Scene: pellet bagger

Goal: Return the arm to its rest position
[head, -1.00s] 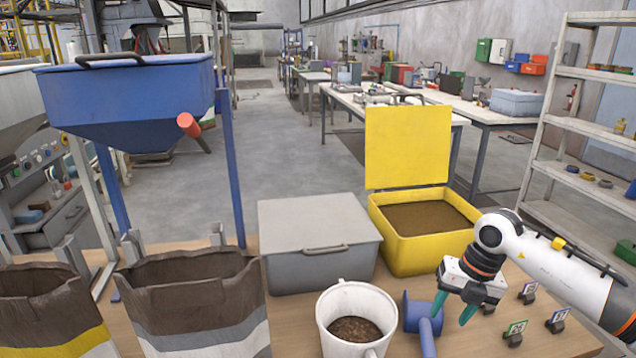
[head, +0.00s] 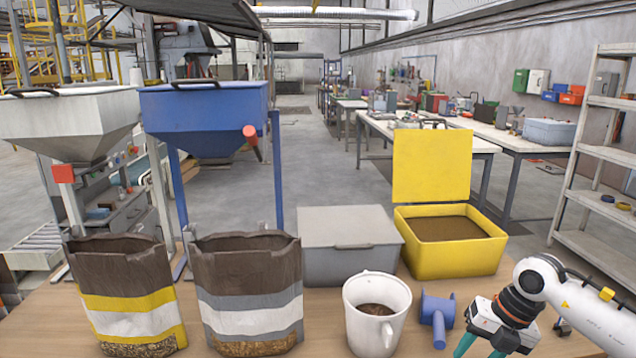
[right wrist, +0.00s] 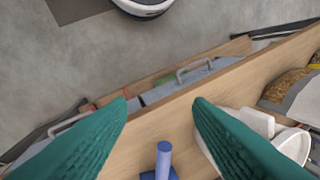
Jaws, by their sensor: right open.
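My right gripper (head: 481,345) is at the lower right of the head view, above the table's front part, its green fingers apart with nothing between them. The right wrist view shows the two open green fingers (right wrist: 160,115) over the table edge. My left gripper is not in view. A blue scoop-like tool (head: 437,312) lies on the table to the left of the right gripper, apart from it; its handle also shows in the right wrist view (right wrist: 164,158).
A white mug (head: 361,331) with brown pellets stands left of the blue tool. Behind are a grey lidded box (head: 350,262) and an open yellow box (head: 455,262). Two open bags, one yellow-striped (head: 130,300) and one grey-striped (head: 250,300), stand at left. Hoppers stand behind them.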

